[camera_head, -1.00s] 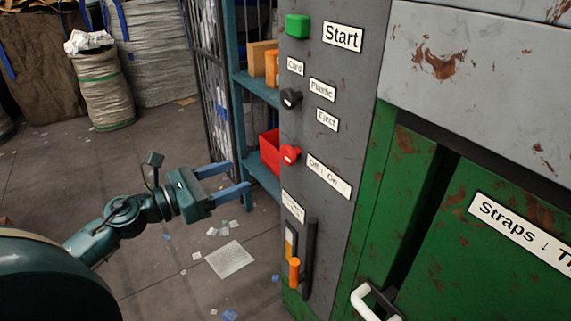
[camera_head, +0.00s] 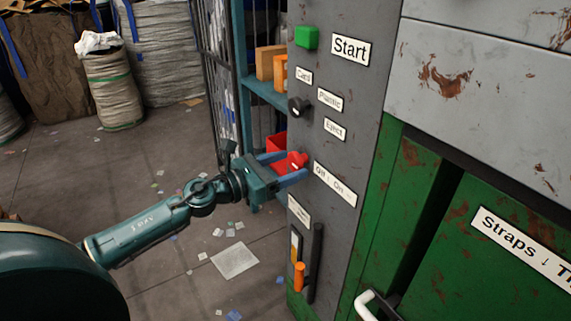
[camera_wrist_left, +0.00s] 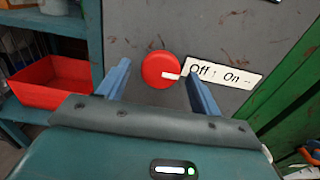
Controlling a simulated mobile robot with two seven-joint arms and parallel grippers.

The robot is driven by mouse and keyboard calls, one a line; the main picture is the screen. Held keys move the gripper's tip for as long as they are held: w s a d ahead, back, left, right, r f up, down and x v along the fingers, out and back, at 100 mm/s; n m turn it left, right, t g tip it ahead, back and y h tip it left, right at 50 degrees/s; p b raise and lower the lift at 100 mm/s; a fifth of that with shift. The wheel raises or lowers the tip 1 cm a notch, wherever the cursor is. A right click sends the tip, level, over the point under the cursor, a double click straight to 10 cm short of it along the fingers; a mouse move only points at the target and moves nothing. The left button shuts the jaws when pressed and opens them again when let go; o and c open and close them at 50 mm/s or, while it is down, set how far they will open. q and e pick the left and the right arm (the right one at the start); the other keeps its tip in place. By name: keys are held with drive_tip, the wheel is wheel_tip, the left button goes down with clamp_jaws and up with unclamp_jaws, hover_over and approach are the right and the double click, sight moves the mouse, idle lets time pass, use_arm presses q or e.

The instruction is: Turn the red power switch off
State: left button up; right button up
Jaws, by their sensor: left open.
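The red power switch (camera_head: 297,160) is a round knob on the grey control panel, left of the "Off : On" label (camera_head: 335,184). In the left wrist view the red switch (camera_wrist_left: 160,68) faces me with a pale pointer mark directed right toward the label (camera_wrist_left: 224,73). My left gripper (camera_head: 289,166) is open, its blue fingers on either side of the switch in the head view. In the left wrist view the fingers (camera_wrist_left: 158,88) also straddle the switch; whether they touch it cannot be told. My right gripper is not in view.
Above the switch are a black knob (camera_head: 298,107) and a green Start button (camera_head: 307,37). Below is an orange lever (camera_head: 299,276). A red bin (camera_wrist_left: 52,82) sits on the blue shelf left of the panel. A white handle (camera_head: 366,305) is at lower right.

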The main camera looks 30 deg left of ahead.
use_arm(q)
drive_tip(key=c, duration=1)
